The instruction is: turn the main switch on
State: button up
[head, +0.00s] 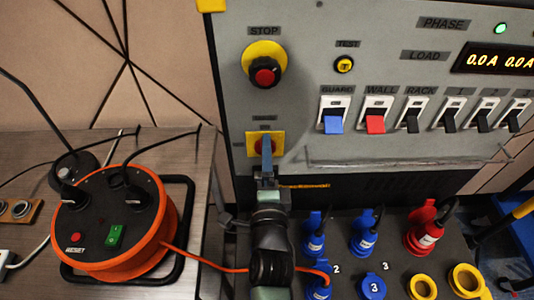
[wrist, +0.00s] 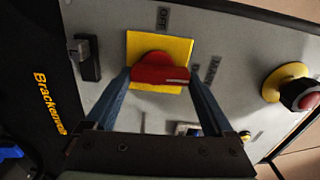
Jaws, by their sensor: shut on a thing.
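The main switch is a red rotary handle on a square yellow plate (head: 251,146) on the grey panel, below the STOP button. In the wrist view the red handle (wrist: 158,75) lies across the yellow plate (wrist: 146,42), with a pale line near its right end. An OFF label (wrist: 163,18) is above the plate in that view. Another label beside the right finger is partly hidden. My gripper (head: 266,143) has its blue fingers on both ends of the handle in the wrist view (wrist: 160,77), shut on it. In the head view the fingers hide much of the handle.
The STOP button (head: 265,72) stands out just above. A row of rocker switches (head: 378,117) and a thin rail (head: 400,162) are to the right. Plugs and sockets (head: 425,235) fill the lower right. An orange cable reel (head: 115,220) sits on the table at left.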

jog(key=shift+m, duration=0.3)
dwell(0.4)
jog(key=o, duration=1.1)
jog(key=shift+s, duration=0.1)
jog(key=s+b, duration=0.2)
jog(key=s, duration=1)
jog(key=shift+s, duration=0.4)
